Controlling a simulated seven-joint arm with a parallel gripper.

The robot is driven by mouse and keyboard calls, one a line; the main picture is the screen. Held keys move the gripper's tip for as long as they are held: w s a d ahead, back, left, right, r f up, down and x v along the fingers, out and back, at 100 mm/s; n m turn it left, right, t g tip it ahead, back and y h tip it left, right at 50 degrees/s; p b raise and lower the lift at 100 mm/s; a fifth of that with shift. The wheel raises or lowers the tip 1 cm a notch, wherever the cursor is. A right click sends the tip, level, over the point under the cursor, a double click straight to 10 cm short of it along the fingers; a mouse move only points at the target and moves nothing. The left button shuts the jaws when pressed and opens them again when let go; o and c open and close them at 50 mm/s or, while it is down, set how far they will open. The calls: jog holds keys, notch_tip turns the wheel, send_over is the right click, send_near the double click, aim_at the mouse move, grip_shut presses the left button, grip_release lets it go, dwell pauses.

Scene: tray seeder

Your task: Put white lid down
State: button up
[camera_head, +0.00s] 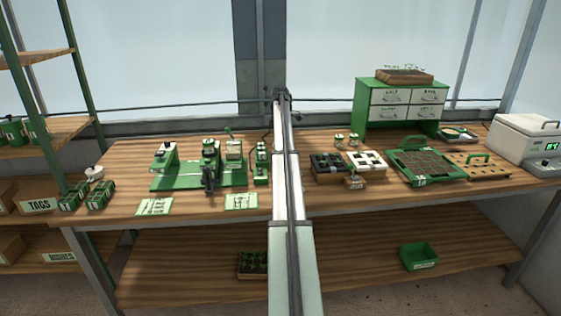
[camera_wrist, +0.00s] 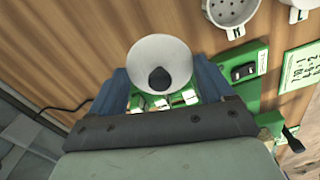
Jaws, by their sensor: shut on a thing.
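The white lid (camera_wrist: 150,50) is round with a dark knob in its middle, and it shows in the wrist view. My gripper (camera_wrist: 160,80) is shut on it, with one blue finger on either side. The lid is over the wooden bench, with part of a green device visible just below it in the picture. How high the lid is above the bench I cannot tell. In the head view my arm rises through the middle, and the lid and fingertips cannot be made out there.
Two white cups (camera_wrist: 231,12) stand at the upper right of the wrist view. A green device with a black switch (camera_wrist: 243,71) and a note card (camera_wrist: 300,66) are to the right. In the head view, a green seeder base (camera_head: 190,183) is left of my arm, and a green tray (camera_head: 425,165) is right.

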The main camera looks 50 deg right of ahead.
jog(key=shift+f, duration=4.3)
jog(key=shift+f, duration=0.1)
jog(key=o, duration=0.9)
notch_tip(320, 180, up, 12)
jog(key=shift+r, duration=0.1)
